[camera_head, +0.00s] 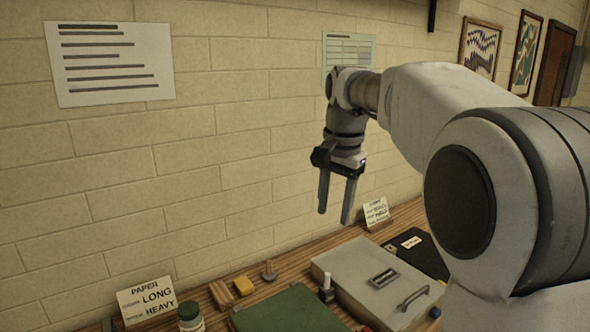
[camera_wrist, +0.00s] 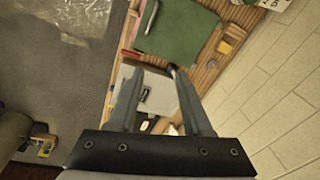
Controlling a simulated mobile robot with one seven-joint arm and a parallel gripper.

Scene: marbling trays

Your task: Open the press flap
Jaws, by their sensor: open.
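A flat grey box (camera_head: 345,268), which looks like the press, lies on the wooden bench at the lower right of the head view. Its top, seemingly the flap, lies flat and looks shut. A dark label plate (camera_head: 383,278) and a curved handle (camera_head: 413,299) sit on that top. My gripper (camera_head: 334,215) is open and empty, pointing down, well above the bench near the wall. In the wrist view the box (camera_wrist: 159,93) shows between and behind my fingers, partly hidden by them; its handle is not clear there.
A green board (camera_head: 285,312) lies left of the box, with a small dark bottle (camera_head: 326,288) between them. A black folder (camera_head: 420,254) lies to the right. A jar (camera_head: 190,318), yellow block (camera_head: 243,285) and standing cards (camera_head: 147,300) line the bench. The brick wall rises behind.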

